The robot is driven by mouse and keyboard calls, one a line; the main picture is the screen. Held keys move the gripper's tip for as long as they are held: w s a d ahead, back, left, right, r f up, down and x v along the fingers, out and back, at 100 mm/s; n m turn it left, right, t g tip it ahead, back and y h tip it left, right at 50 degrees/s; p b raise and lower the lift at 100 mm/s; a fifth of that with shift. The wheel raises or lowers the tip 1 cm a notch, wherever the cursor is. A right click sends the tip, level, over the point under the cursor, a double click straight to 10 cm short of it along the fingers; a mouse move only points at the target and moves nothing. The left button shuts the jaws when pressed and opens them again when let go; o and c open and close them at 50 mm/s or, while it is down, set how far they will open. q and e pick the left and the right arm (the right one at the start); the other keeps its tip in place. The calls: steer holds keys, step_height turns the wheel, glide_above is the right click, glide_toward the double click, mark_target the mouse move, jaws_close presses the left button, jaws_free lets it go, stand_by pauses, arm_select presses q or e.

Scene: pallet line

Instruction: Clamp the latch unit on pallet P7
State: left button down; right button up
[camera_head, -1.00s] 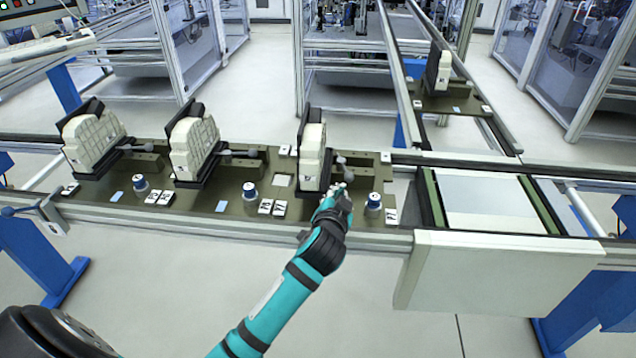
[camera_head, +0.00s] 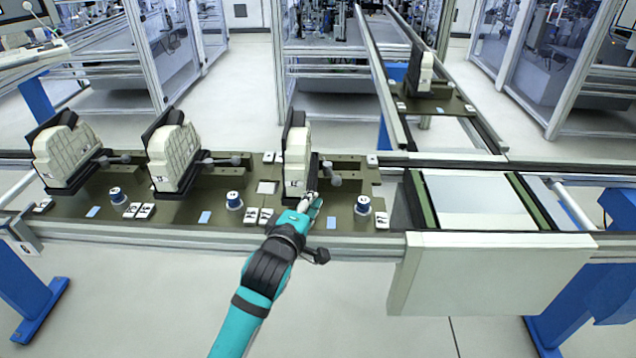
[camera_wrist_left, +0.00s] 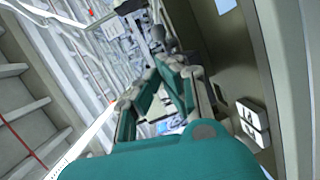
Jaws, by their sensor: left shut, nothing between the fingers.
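Three pale ribbed latch units stand on black supports along the dark olive pallets in the head view: left (camera_head: 68,152), middle (camera_head: 174,152) and right (camera_head: 297,158). I cannot read which pallet is P7. Levers with grey knobs stick out to the right of the units, at the left (camera_head: 124,158), the middle (camera_head: 235,160) and the right (camera_head: 335,180). My left gripper (camera_head: 311,199) is shut and empty at the lower front of the right unit, left of its lever knob. Contact is unclear. The left wrist view shows its teal finger links (camera_wrist_left: 172,85). My right gripper is out of view.
Blue-and-white round buttons (camera_head: 363,204) and white label tags (camera_head: 138,211) line the pallets' front edge. A fourth unit (camera_head: 420,75) stands on the back conveyor branch. A pale flat panel (camera_head: 480,200) lies to the right. Glass-walled cells stand behind the line.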

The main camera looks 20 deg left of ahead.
arm_select(q)
steer(key=w, duration=0.2)
steer(key=w+p, duration=0.1)
steer(key=w, duration=0.2)
steer(key=w+f, duration=0.1)
steer(key=w, duration=0.1)
steer(key=shift+w, duration=0.35)
steer(key=shift+a+f, duration=0.1)
